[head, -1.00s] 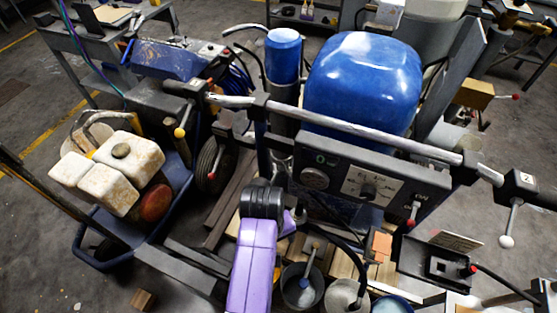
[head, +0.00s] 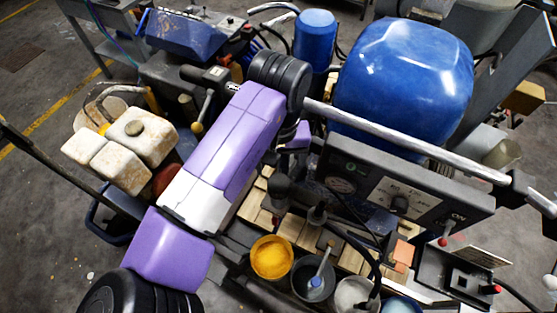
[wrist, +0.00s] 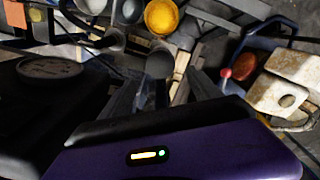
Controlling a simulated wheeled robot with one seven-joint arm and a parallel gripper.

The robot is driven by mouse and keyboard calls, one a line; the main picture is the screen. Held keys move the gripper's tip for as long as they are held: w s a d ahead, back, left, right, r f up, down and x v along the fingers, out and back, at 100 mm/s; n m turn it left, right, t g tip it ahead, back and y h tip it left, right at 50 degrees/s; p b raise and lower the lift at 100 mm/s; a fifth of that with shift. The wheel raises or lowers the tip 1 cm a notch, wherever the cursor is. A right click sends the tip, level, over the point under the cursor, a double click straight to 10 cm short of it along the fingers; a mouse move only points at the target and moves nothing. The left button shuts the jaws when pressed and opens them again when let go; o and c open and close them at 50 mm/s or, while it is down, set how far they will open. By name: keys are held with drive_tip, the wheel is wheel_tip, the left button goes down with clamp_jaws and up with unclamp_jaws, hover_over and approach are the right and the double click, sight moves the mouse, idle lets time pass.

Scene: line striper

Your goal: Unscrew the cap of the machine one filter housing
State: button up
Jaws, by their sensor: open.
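A blue-topped upright cylinder (head: 316,35) with a dark lower body stands left of the large blue tank; it may be the filter housing, but I cannot tell for sure. My gripper (wrist: 166,95) is open, its two grey fingers apart, pointing down towards the bench-like deck. In the wrist view a dark round-ended cylinder (wrist: 160,62) shows beyond and between the fingers, apart from them; in the head view it is a dark knob-like piece (head: 279,186). A second one (head: 317,213) stands to its right. In the head view my arm hides most of the gripper.
The large blue tank (head: 402,80), silver handlebar (head: 410,145) and control panel (head: 400,195) crowd the right. An orange-yellow pot (head: 272,257) and a grey pot (head: 313,279) stand in front. Open floor lies far left.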

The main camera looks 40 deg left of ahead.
sight(279, 183)
wheel_tip(279, 183, down, 6)
drive_tip(key=b, duration=0.5)
drive_tip(key=shift+a+r, duration=0.1)
drive_tip(key=shift+r, duration=0.15)
drive_tip(key=shift+f+b, duration=0.4)
drive_tip(key=shift+f, duration=1.4)
drive_tip(key=m+p, duration=0.1)
drive_tip(key=m, duration=0.4)
drive_tip(key=shift+m, duration=0.3)
drive_tip(key=m, duration=0.5)
drive_tip(key=shift+p, duration=0.3)
drive_tip(key=m, duration=1.2)
drive_tip(key=shift+b, duration=0.4)
